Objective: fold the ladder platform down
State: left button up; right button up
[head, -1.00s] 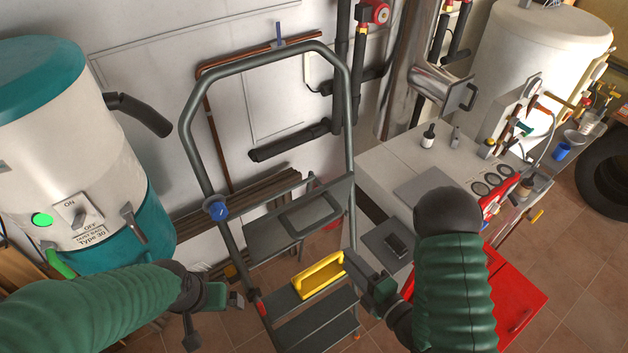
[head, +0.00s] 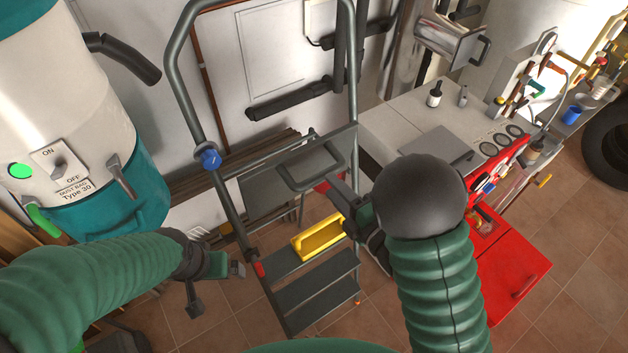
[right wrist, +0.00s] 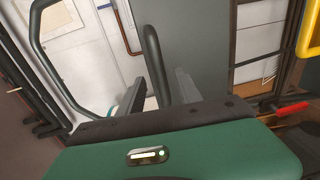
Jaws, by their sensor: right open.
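The grey ladder (head: 182,85) stands against the wall with its hoop rail at the top. Its platform (head: 262,198) is a flat grey panel between the rails, with a dark loop handle (head: 287,178). The panel looks raised at a tilt; its exact angle is unclear. My right gripper (head: 343,193) is open at the right end of the loop handle. In the right wrist view the loop bar (right wrist: 152,50) rises between its two fingers (right wrist: 160,90), in front of the grey panel (right wrist: 200,45); contact is unclear. My left gripper (head: 216,288) is open and empty, left of the ladder.
A blue knob (head: 209,159) sits on the left rail. Tiled floor is free in front.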

aim_at(320, 173)
jog(key=b+x, duration=0.4)
jog(key=shift+w, duration=0.4)
jog(key=x, duration=0.4)
jog(key=shift+a, duration=0.35)
jog(key=shift+s+d, duration=0.1)
jog(key=shift+c, duration=0.8)
jog(key=shift+d, duration=0.15)
jog(key=c, duration=0.5)
jog(key=shift+c, duration=1.1)
pick_arm(q)
notch_tip(320, 173, down, 6)
jog(key=shift+s+d+r, duration=0.1)
jog(key=shift+d+r, duration=0.05)
jog(key=shift+r, duration=0.1)
pick_arm(e)
grip_shut()
jog(key=shift+f, duration=0.15)
